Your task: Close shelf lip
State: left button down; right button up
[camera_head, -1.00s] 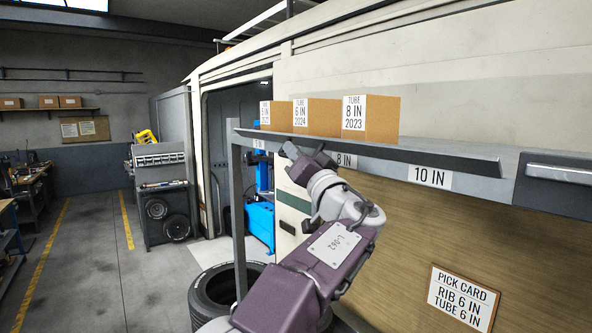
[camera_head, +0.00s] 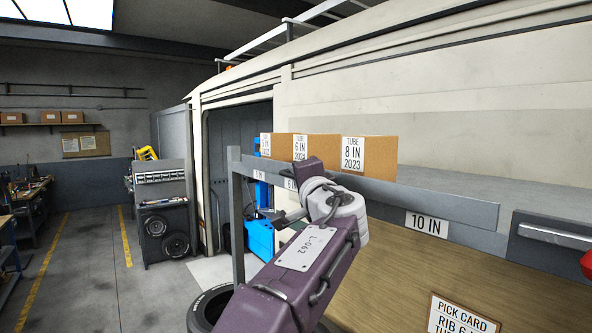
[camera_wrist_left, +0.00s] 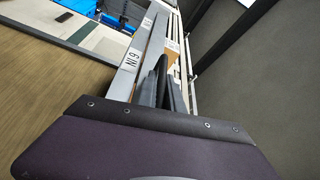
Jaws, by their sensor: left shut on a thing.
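The shelf lip (camera_head: 440,204) is a long grey strip along the front of the shelf. It stands roughly upright and covers the lower part of the tube boxes. The exact contact is hard to see. My right gripper is not in view.
More boxes (camera_head: 314,147) stand on the shelf. A 10 IN label (camera_head: 427,223) is below the lip. A grey drawer-like unit (camera_head: 550,240) is at the right, with a red object (camera_head: 574,263) at the picture edge. A tyre (camera_head: 207,308) stands below. The floor at left is clear.

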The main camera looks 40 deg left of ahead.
pick_arm(q)
jog(key=shift+w+r+m, duration=0.1)
jog(key=shift+r+m, duration=0.05)
jog(key=shift+m, duration=0.15)
jog(key=shift+p, duration=0.3)
jog(key=c, duration=1.5)
grip_release()
jog(key=shift+d, duration=0.1)
jog(key=b+v, duration=0.5)
jog(key=v, duration=0.4)
